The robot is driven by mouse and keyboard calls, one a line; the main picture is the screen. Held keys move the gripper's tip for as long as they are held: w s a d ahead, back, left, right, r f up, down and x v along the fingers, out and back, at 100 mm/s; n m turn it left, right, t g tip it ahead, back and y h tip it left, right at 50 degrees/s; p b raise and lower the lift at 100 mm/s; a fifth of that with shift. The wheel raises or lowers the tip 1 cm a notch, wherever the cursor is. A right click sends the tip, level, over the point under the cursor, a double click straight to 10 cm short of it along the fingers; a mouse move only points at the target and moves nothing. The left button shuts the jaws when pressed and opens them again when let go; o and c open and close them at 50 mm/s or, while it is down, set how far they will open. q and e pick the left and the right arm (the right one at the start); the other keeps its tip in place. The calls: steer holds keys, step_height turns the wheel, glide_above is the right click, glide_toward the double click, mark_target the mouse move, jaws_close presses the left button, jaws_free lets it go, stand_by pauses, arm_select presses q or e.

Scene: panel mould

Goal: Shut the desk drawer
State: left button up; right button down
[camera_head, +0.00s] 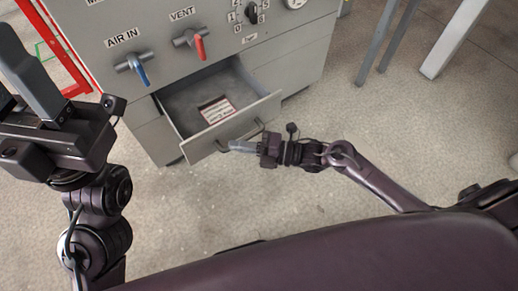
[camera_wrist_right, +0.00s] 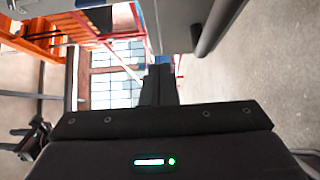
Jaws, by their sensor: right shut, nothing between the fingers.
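The grey desk drawer (camera_head: 203,146) stands pulled out of the panel cabinet in the head view, with a red-and-white label card (camera_head: 217,110) inside it. A dark bar handle (camera_head: 259,125) runs along its front, partly hidden by my right gripper. My right gripper (camera_head: 232,146) is shut and empty, its fingertips close to the drawer front by the handle; I cannot tell whether they touch. In the right wrist view its closed fingers (camera_wrist_right: 160,85) point ahead, with a grey bar (camera_wrist_right: 217,25) to their right. My left gripper (camera_head: 18,85) is raised at the left, apart from the drawer, its fingers apart.
The cabinet panel (camera_head: 215,62) carries a blue AIR IN lever (camera_head: 137,69) and a red VENT lever (camera_head: 197,46) above the drawer. A red frame (camera_head: 72,92) stands left of it. Table legs (camera_head: 452,38) are at the top right. The floor (camera_head: 330,115) right of the cabinet is clear.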

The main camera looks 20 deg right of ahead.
steer(key=w, duration=0.1)
steer(key=w+a+b, duration=0.1)
steer(key=w, duration=0.1)
steer(key=w+a, duration=0.1)
steer(key=shift+w+a, duration=0.15)
